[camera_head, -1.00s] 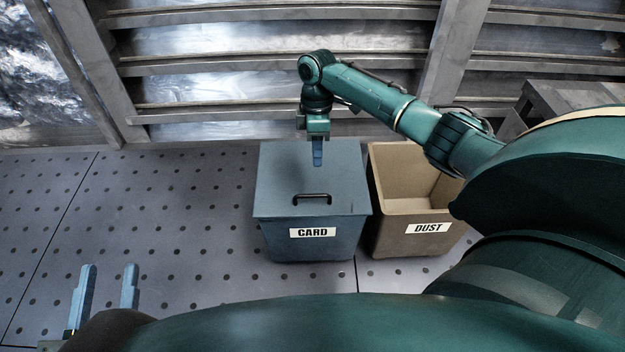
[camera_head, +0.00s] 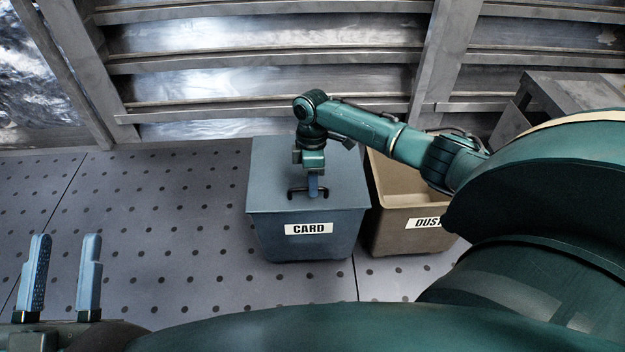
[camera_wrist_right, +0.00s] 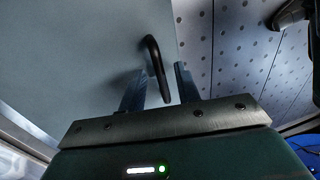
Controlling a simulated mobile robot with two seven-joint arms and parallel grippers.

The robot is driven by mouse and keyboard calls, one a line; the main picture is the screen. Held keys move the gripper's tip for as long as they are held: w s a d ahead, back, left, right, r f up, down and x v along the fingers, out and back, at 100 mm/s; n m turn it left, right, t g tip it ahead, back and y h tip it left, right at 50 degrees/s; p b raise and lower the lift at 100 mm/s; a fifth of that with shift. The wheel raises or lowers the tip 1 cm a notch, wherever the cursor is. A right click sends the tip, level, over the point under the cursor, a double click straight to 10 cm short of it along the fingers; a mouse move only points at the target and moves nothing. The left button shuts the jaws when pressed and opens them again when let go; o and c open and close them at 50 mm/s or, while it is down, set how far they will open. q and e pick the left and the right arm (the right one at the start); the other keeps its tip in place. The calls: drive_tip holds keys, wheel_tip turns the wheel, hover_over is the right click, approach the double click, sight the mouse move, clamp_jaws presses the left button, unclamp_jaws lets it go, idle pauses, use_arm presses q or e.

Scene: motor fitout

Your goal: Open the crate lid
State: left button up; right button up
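The blue-grey crate (camera_head: 310,240) labelled CARD stands on the perforated floor with its flat lid (camera_head: 268,170) closed. A dark bar handle (camera_head: 292,193) is on the lid near its front edge. My right gripper (camera_head: 313,190) is at the handle and hides its middle. In the right wrist view, the handle (camera_wrist_right: 153,58) reaches down between the two fingers of my right gripper (camera_wrist_right: 160,82), with gaps visible on both sides, so the gripper is open. My left gripper (camera_head: 63,255) is open and empty at the lower left, away from the crate.
An open brown bin (camera_head: 405,235) labelled DUST stands close beside the crate on the right, partly behind my right arm. A slatted metal wall (camera_head: 270,60) runs behind. The floor (camera_head: 170,220) left of the crate is clear.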

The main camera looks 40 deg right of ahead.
clamp_jaws()
idle(0.3)
drive_tip(key=shift+r, duration=0.15)
